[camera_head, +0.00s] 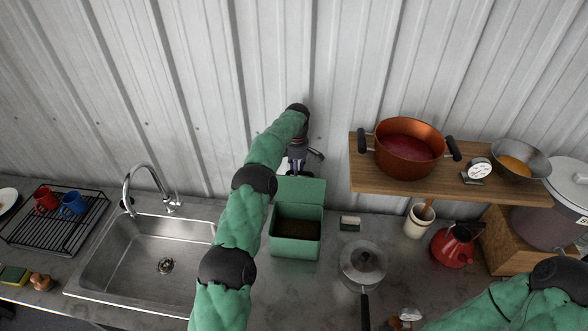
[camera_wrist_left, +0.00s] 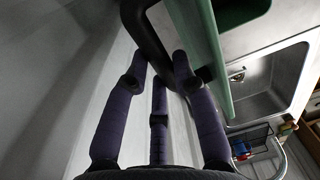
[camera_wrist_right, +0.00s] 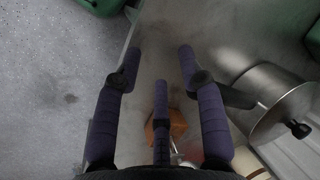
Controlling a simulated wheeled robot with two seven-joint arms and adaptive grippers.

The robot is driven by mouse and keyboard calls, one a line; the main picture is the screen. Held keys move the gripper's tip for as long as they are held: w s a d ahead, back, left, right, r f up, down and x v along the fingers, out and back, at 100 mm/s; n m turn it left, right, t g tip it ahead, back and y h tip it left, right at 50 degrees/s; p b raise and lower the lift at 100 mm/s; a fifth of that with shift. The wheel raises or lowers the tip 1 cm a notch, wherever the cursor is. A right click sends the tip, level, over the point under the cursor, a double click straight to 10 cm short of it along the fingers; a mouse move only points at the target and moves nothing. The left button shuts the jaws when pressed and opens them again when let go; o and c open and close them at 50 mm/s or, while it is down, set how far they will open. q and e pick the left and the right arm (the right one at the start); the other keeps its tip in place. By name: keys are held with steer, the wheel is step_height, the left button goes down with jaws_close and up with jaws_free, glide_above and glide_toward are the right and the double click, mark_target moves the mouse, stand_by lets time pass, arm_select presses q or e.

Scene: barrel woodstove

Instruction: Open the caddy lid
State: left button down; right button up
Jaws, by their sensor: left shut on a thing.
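The green caddy (camera_head: 295,247) stands on the counter right of the sink, with dark brown matter inside. Its green lid (camera_head: 302,189) is raised at the back, standing roughly upright, so the opening is uncovered. My left gripper (camera_head: 297,160) is behind the top of the lid, near the wall. In the left wrist view, the fingers (camera_wrist_left: 162,65) are closed around a dark curved handle (camera_wrist_left: 150,32) beside the green lid (camera_wrist_left: 211,60). My right gripper (camera_wrist_right: 160,60) is open, with nothing between its fingers, near the saucepan; its fingers are not clear in the head view.
The sink (camera_head: 150,262) and dish rack (camera_head: 55,222) are left of the caddy. A lidded saucepan (camera_head: 362,262) and small sponge-like block (camera_head: 350,223) are to its right. A wooden shelf (camera_head: 362,178) holds a copper pot (camera_head: 408,150). A red kettle (camera_head: 455,245) stands below.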

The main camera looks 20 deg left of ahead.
arm_select(q)
steer(key=shift+s+d+f, duration=0.1)
steer(key=shift+s+f, duration=0.1)
steer(key=shift+f, duration=0.25)
steer(key=shift+s+d+f, duration=0.1)
steer(key=shift+s+f, duration=0.05)
steer(key=shift+f, duration=0.25)
steer(key=c, duration=1.3)
jaws_free()
steer(key=shift+a, duration=0.1)
steer(key=shift+o, duration=1.1)
steer(key=shift+w, duration=0.1)
steer(key=shift+w+a, duration=0.15)
steer(key=shift+w, duration=0.05)
steer(key=shift+r, duration=0.5)
step_height(320, 180, up, 7)
steer(key=shift+w+f, duration=0.15)
steer(key=shift+w, duration=0.15)
steer(key=shift+a, duration=0.1)
